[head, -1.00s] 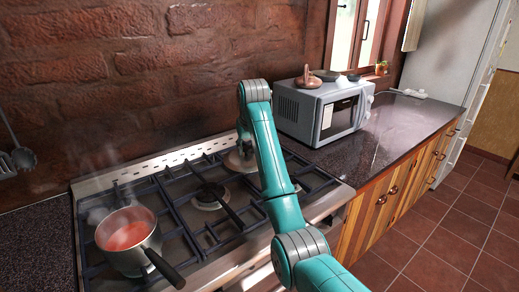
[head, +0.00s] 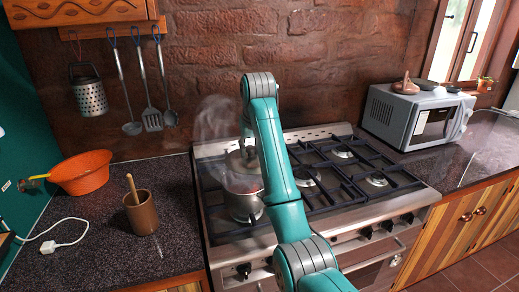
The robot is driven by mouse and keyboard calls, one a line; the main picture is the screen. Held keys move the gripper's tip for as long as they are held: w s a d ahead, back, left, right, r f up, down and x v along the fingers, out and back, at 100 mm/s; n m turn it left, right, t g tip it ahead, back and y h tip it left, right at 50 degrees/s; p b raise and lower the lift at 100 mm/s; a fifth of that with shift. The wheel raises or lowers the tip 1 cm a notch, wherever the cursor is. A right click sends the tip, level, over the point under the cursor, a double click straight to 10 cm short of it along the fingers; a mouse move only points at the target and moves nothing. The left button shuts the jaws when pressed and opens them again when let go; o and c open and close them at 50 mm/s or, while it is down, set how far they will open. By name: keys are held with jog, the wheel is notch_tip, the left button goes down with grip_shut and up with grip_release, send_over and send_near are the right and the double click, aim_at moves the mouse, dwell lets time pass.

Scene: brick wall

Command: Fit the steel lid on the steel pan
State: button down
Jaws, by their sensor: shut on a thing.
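The steel pan (head: 240,207) stands on the left front burner of the stove, with steam rising around it. A strip of its reddish inside shows below the lid. The steel lid (head: 236,160) is above the pan, partly hidden by my teal arm; a gap shows between lid and pan rim. My gripper (head: 247,149) is mostly hidden behind my arm, at the top of the lid, and is shut on it. The pan's handle is mostly hidden behind my arm.
The stove grates (head: 345,175) right of the pan are clear. A brown pot with a wooden stick (head: 141,214) and an orange colander (head: 82,173) stand on the left counter. A microwave (head: 415,115) stands at the right. Utensils (head: 152,118) hang on the brick wall.

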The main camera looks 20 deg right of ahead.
aim_at(245, 159)
jog(key=shift+s+a, duration=0.2)
jog(key=shift+a, duration=0.85)
jog(key=shift+f, duration=2.85)
jog(key=shift+f, duration=0.5)
jog(key=c, duration=0.7)
grip_release()
